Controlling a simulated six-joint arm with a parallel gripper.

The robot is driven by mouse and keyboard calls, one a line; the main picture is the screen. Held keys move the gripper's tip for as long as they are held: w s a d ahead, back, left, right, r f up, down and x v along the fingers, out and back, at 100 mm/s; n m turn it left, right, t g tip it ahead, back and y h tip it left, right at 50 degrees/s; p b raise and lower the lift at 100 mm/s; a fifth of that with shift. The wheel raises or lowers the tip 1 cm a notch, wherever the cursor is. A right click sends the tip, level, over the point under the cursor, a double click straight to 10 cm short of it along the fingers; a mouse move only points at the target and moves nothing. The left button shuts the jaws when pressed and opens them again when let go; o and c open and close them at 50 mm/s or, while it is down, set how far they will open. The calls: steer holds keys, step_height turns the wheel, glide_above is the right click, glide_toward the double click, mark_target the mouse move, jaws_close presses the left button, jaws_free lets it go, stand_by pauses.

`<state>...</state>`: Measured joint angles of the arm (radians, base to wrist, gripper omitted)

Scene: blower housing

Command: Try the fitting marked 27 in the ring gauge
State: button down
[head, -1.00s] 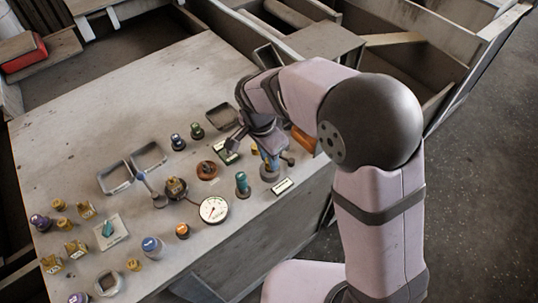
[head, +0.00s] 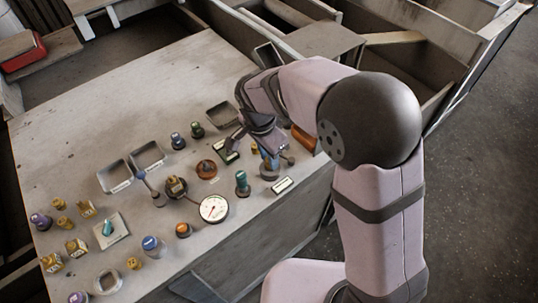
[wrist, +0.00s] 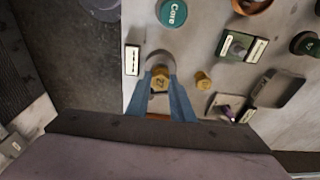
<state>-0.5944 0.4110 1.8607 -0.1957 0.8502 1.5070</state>
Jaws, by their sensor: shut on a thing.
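My gripper (wrist: 161,90) has blue fingers shut on a brass-coloured fitting (wrist: 160,80) with a dark mark on top, too small to read surely. In the wrist view the fitting overlaps the near part of a round grey ring gauge (wrist: 160,57). I cannot tell whether it is inside the ring or just above it. In the head view my gripper (head: 268,158) is right over the grey ring gauge (head: 269,173) near the table's front edge, and the fitting is hidden. A white label (wrist: 132,60) lies beside the ring.
Another brass fitting (wrist: 203,80) stands close to the right finger. A teal "Core" cylinder (wrist: 173,12) stands beyond the ring. A green block (wrist: 235,46), a dial gauge (head: 213,209) and grey trays (head: 148,155) are around. The back left of the table (head: 120,90) is clear.

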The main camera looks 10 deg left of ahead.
steer(key=shift+f+b, duration=0.45)
steer(key=shift+f, duration=0.2)
stand_by(1.4)
steer(key=c, duration=1.1)
jaws_free()
steer(key=shift+r, duration=0.1)
steer(key=shift+r+p, duration=3)
steer(key=shift+r, duration=0.75)
